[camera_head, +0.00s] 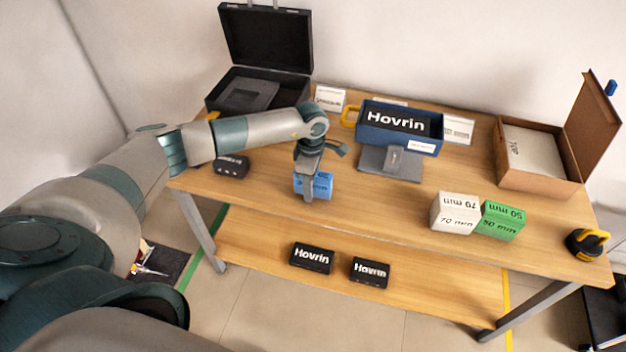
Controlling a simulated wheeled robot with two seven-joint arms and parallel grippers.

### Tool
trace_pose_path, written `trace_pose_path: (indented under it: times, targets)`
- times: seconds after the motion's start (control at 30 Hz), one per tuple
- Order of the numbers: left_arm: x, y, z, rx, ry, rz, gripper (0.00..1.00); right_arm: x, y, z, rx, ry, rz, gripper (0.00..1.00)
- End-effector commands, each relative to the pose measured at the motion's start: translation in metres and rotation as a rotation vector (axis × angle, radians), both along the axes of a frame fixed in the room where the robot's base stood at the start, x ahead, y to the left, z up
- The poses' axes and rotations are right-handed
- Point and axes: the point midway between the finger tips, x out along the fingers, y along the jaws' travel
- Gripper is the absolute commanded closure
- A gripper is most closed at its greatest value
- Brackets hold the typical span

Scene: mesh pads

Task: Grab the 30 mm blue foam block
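The blue foam block (325,186) sits on the wooden table near its front edge, left of the middle. Some print shows on its faces, but the gripper covers part of it and I cannot read the size. My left gripper (308,190) points down at the block, with a finger in front of its near face. The far side of the gripper is hidden, so I cannot tell whether it is open or closed on the block. My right gripper is not in view.
A white 70 mm block (455,213) and green 50 mm block (502,221) stand to the right. Behind are a grey device (390,165), a blue bin (400,140) and an open black case (265,45). A small black box (232,166) lies left. The table's front middle is clear.

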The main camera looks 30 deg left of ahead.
Motion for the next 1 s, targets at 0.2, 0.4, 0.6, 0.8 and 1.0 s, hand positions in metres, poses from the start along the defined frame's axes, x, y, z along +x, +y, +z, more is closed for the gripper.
trace_pose_path:
  times: [0.2,0.4,0.6,0.8,1.0]
  targets:
    - [0.0001,0.0002,-0.0049,0.000,0.000,0.000,0.55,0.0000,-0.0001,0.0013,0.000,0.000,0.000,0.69]
    - [0.0000,0.0003,-0.0047,0.001,0.000,0.000,0.55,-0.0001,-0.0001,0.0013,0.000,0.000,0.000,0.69]
    - [0.0000,0.0003,-0.0045,0.001,0.000,0.000,0.69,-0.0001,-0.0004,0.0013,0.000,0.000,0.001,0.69]
    - [0.0001,0.0003,-0.0044,0.001,0.000,0.001,0.98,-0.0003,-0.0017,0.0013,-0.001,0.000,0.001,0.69]
    - [0.0001,0.0003,-0.0042,0.000,-0.001,0.001,0.98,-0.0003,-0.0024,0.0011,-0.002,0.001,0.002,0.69]
